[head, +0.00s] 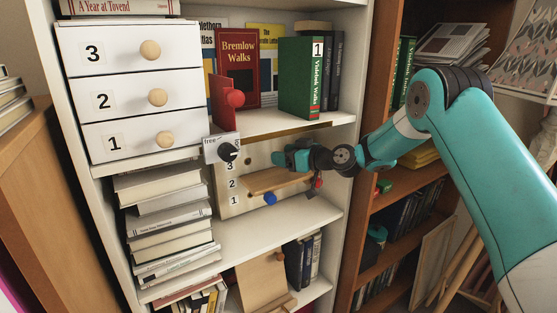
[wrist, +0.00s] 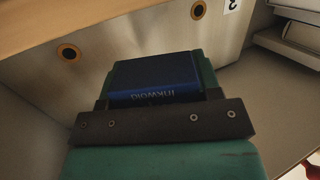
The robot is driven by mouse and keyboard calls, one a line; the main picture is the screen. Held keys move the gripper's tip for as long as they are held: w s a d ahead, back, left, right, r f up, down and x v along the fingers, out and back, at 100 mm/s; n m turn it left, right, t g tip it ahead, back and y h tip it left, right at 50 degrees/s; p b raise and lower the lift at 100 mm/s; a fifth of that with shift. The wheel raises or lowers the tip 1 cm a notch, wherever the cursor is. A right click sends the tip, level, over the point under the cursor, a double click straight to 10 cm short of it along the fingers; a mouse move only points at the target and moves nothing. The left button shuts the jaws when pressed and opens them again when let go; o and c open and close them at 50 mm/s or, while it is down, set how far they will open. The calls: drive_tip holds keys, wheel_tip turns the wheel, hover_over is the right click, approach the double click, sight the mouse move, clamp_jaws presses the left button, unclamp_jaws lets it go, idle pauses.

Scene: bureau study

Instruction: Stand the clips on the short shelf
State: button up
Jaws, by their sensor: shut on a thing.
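My gripper (head: 288,158) is in front of a pale panel of numbered rows inside the white bookcase. In the wrist view it is shut on a dark blue box (wrist: 155,75) with pale lettering, held between its teal fingers. A short wooden shelf (head: 272,182) sticks out of the panel just below my gripper. The box is hidden in the head view. A wooden edge (wrist: 90,14) crosses the top of the wrist view, apart from the box.
The panel (wrist: 140,48) has brass-ringed holes. A black knob (head: 228,151), a blue knob (head: 270,198) and a red knob (head: 317,183) sit around the shelf. Drawers (head: 135,95) and stacked books (head: 165,215) stand left. The bookcase board (head: 285,228) below has bare room.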

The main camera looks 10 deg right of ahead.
drive_tip(key=x, duration=0.3)
drive_tip(key=shift+r, duration=0.2)
drive_tip(key=shift+f+p, duration=0.35)
drive_tip(key=shift+f, duration=1.35)
drive_tip(key=shift+f, duration=0.1)
drive_tip(key=o, duration=0.7)
